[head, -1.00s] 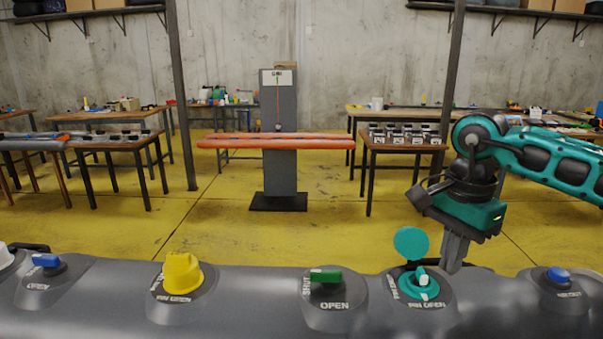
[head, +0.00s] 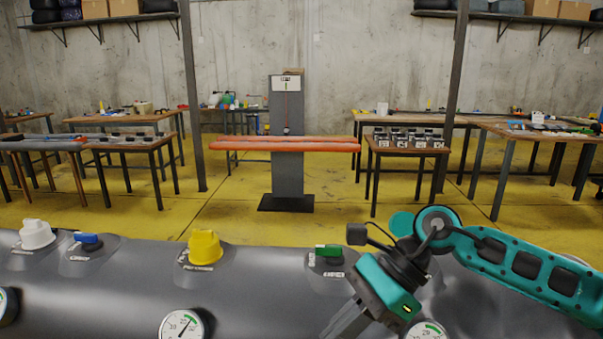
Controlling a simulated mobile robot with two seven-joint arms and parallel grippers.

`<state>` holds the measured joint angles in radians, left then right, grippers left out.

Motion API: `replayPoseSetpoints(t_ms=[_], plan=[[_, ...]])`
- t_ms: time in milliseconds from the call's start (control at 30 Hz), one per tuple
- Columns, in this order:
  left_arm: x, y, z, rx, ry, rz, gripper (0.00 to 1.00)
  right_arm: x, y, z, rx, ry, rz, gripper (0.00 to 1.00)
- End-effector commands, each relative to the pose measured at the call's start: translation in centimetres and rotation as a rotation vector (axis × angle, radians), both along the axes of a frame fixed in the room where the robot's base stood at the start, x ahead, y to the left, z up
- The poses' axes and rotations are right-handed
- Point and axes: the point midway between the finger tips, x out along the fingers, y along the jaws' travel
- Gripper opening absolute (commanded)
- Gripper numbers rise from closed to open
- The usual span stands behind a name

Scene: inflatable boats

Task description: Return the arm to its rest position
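My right arm comes in from the right, teal and black. Its gripper (head: 342,324) points down and to the left over the grey boat tube (head: 260,290), at the bottom edge of the head view. Its grey fingers are seen edge-on and partly cut off, so I cannot tell whether they are open or shut. No object shows in them. My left arm and gripper are not in view.
A teal disc (head: 401,223) is partly behind my arm. Tables stand beyond the yellow floor (head: 240,210).

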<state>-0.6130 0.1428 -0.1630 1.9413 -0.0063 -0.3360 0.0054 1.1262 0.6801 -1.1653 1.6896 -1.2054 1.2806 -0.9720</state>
Motion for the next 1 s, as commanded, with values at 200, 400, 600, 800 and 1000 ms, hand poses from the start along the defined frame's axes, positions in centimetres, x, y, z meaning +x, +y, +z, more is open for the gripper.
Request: replayPoseSetpoints(t_ms=[200, 400, 600, 800, 1000], plan=[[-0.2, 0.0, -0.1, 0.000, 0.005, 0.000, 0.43, -3.2, 7.5, 1.8, 0.439, 0.454, -0.249, 0.00], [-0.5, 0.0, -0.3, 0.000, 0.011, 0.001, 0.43, -2.0, 9.0, 3.8, 0.778, 0.954, -0.544, 0.00], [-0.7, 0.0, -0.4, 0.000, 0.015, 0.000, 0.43, 1.3, 5.8, 1.5, 1.060, 1.510, -0.885, 0.00], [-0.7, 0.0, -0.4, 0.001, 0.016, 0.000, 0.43, 2.6, -0.4, -6.4, 1.300, 2.086, -1.263, 0.00], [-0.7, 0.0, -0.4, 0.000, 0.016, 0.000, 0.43, -1.8, -7.3, -17.6, -1.240, -2.141, 1.353, 0.00]])
